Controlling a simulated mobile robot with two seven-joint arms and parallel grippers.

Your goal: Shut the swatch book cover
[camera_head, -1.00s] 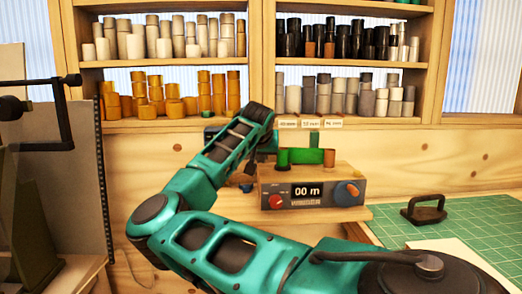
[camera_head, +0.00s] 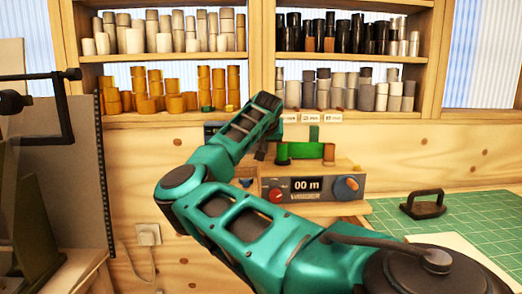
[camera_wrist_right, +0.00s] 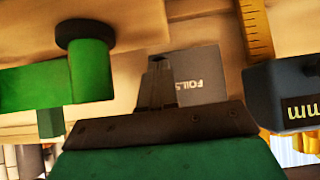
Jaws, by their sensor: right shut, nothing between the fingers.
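The swatch book (camera_wrist_right: 203,80) shows in the right wrist view as a grey face with pale "FOILS" lettering. It is partly hidden behind my right gripper, so I cannot tell how far its cover is open. My right gripper (camera_wrist_right: 160,68) is shut and empty in front of the book's left part in that view; I cannot tell whether it touches it. In the head view my right arm reaches up from the lower right, with its hand largely hidden, and I cannot make out the book there. My left gripper is not in view.
A measuring machine (camera_head: 311,187) reading "00 m" stands right of my arm's end, with a green strip (camera_head: 305,151) above it. The green strip (camera_wrist_right: 50,84) is close left of my gripper in the wrist view; a dark box (camera_wrist_right: 285,95) is at right. Shelves hold foil rolls.

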